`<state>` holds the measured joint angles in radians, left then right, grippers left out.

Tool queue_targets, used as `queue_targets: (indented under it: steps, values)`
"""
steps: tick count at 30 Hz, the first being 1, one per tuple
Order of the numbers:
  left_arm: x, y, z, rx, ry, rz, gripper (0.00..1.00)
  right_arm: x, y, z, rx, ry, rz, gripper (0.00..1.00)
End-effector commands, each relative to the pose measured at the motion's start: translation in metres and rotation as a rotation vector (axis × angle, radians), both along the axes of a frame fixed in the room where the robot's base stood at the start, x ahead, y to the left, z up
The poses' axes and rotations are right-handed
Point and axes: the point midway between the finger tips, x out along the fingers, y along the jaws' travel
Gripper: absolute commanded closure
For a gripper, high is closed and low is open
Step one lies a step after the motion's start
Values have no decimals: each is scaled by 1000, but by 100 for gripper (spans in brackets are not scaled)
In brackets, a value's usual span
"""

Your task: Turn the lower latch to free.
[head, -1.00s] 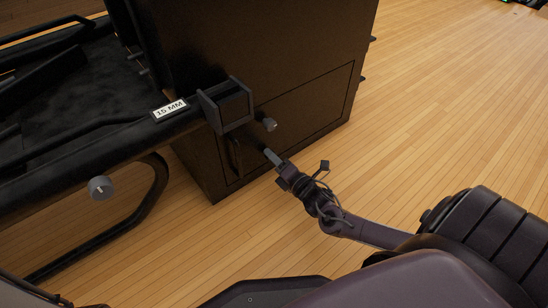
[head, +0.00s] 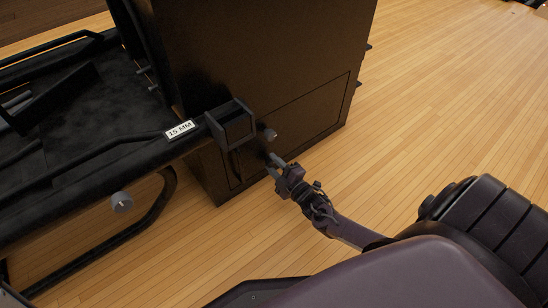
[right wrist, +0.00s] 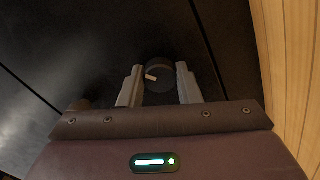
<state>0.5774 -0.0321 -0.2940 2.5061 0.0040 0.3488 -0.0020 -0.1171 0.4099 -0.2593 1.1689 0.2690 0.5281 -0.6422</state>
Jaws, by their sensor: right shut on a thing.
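The lower latch (right wrist: 160,76) is a dark round knob with a pale pointer mark on its face, seen in the right wrist view. The mark points to the left in that view. My right gripper (right wrist: 159,88) has one finger on each side of the knob and is shut on it. In the head view my right gripper (head: 273,165) is at the dark cabinet's lower panel (head: 305,115), and its fingers hide the latch there. My left gripper is not in view.
A grey round knob (head: 270,134) sits just above the gripper, beside a dark square bracket (head: 232,125). The wooden floor (head: 440,110) at right is clear.

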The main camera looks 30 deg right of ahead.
Motion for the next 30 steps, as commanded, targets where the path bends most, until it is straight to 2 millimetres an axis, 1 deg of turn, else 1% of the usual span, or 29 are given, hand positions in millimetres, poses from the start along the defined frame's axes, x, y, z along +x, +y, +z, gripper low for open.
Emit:
queue_targets:
  steps: [1,3,15,21,30]
  values:
    - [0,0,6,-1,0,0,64,0,1,2,48,5,-1,92]
    - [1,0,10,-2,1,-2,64,0,1,2,114,10,-1,92]
    - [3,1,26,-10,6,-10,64,0,1,1,464,36,0,92]
    - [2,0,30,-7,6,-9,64,0,1,0,585,47,0,92]
    - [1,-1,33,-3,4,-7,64,0,1,-1,680,55,1,92]
